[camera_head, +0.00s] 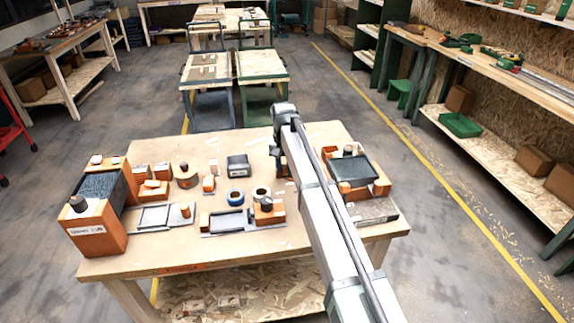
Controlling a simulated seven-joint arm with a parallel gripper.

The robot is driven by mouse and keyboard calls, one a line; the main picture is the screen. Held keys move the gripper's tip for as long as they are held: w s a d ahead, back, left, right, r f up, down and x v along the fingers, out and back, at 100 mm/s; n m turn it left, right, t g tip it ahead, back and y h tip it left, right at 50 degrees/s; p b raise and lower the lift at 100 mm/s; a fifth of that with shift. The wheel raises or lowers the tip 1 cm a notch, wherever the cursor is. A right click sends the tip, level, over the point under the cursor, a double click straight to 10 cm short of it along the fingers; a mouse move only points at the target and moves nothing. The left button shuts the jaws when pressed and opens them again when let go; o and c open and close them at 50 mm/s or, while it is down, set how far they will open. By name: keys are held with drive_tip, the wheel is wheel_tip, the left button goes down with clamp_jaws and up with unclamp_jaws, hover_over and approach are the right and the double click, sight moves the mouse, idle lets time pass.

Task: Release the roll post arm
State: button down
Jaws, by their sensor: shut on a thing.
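My arm reaches in from the lower right over the workbench and bends down at its far end. My gripper (281,166) is low over the table, right of the small dark grey block, and mostly hidden behind my own arm. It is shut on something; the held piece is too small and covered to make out. An orange fixture (381,187) with a dark block (353,169) stands to the right of my gripper. I cannot tell for sure which part is the roll post arm.
Several small orange parts stand at back left. The front edge strip is clear.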

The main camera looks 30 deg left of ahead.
drive_tip(key=shift+s+a+m, duration=0.2)
drive_tip(key=shift+s+m, duration=0.05)
drive_tip(key=shift+m, duration=0.45)
drive_tip(key=shift+s+a+m, duration=0.15)
drive_tip(key=shift+s+m, duration=0.05)
drive_tip(key=shift+m, duration=0.5)
drive_tip(key=c, duration=0.9)
unclamp_jaws()
wheel_tip(320, 180, up, 14)
drive_tip(key=shift+a+f, duration=0.1)
